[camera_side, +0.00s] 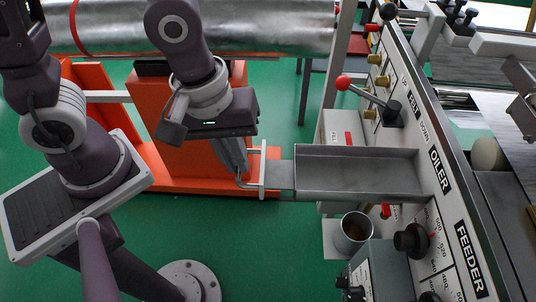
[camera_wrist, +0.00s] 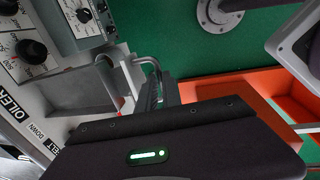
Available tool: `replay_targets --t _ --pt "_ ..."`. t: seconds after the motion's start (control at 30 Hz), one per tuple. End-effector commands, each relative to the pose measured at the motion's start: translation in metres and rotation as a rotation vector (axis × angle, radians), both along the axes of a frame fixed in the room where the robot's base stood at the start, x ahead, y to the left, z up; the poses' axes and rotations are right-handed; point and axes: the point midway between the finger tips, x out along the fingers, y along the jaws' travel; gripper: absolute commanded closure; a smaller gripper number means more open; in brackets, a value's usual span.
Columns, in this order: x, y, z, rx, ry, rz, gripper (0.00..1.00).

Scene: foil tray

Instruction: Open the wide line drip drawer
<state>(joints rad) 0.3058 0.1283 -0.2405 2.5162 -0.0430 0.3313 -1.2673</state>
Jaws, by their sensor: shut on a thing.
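The wide drip drawer (camera_side: 365,172) is a shallow grey metal tray standing out to the left of the machine panel, its empty inside showing from above. A pale front plate and bent bar handle (camera_side: 262,168) are at its left end. My gripper (camera_side: 243,181) is at this handle, shut on it, with the fingertips partly hidden. In the wrist view the drawer (camera_wrist: 82,92) lies left of my fingers (camera_wrist: 156,92), and the handle (camera_wrist: 148,62) runs to them. My gripper housing hides the lower part of that view.
The machine panel (camera_side: 437,178) has OILER and FEEDER labels and a red-knobbed lever (camera_side: 343,83). A metal cup (camera_side: 354,232) stands below the drawer. An orange frame (camera_side: 190,150) and a large foil roll (camera_side: 200,28) are behind my arm.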

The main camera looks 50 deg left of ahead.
Motion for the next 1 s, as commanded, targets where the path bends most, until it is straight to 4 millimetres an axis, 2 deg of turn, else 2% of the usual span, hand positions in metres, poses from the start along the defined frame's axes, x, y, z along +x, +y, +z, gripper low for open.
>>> replay_targets --t 0.2,0.53,0.6,0.67,1.0 --pt "-0.0070 0.0076 0.0008 -0.002 -0.003 0.002 1.00" --pt "-0.0077 0.0077 0.0008 -0.003 -0.003 0.000 1.00" --pt "-0.0076 0.0077 0.0008 -0.003 -0.003 0.000 0.81" --pt "-0.0077 0.0077 0.0007 -0.002 -0.002 0.000 0.70" --pt "-0.0078 0.0085 0.0044 -0.001 -0.003 0.000 0.69"
